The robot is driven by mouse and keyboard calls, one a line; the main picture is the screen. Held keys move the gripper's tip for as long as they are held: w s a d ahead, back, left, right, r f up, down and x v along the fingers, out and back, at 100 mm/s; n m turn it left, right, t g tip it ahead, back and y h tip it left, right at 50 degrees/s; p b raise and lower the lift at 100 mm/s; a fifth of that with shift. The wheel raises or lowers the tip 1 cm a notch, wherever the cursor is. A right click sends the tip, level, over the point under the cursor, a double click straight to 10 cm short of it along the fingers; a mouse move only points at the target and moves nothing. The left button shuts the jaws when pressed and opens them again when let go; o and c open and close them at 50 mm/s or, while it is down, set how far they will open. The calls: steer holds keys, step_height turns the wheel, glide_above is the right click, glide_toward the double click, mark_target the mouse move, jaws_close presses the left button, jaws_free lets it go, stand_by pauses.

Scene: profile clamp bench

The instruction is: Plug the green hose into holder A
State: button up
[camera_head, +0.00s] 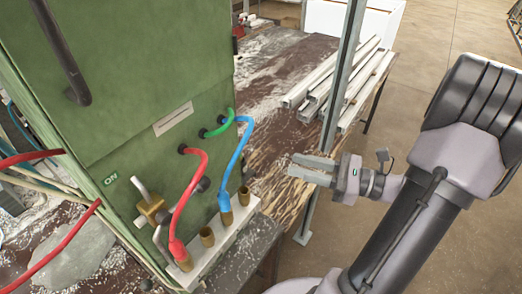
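The green hose (219,127) is a short curved piece against the side of the green cabinet, near the top of the blue hose. One end meets a dark fitting on the cabinet; I cannot tell whether its other end is free. A pale rail (224,243) at the cabinet's foot carries several brass holders. The holder (207,238) between the red and blue hoses is empty, and so is the one (244,196) at the far right end. No letter A is readable. My gripper (291,166) is open and empty, right of the rail, its fingers pointing left.
The red hose (193,191) and blue hose (237,165) run down from the cabinet (120,120) into holders. A brass valve (152,210) sits left of the red hose. A metal post (345,75) stands behind my gripper, near white profiles (365,80) on the bench.

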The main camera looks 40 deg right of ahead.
mark_target(244, 164)
steer(key=b+x, duration=0.1)
steer(key=x, duration=1.3)
steer(key=shift+w+a+b, duration=0.25)
steer(key=shift+a+b, duration=0.05)
steer(key=shift+a, duration=0.05)
steer(key=c, duration=0.5)
steer(key=shift+f, duration=0.1)
jaws_close()
steer(key=shift+r+p, duration=0.6)
steer(key=shift+r, duration=0.15)
stand_by(0.6)
steer(key=shift+r+p, duration=1.15)
steer(key=shift+r, duration=0.3)
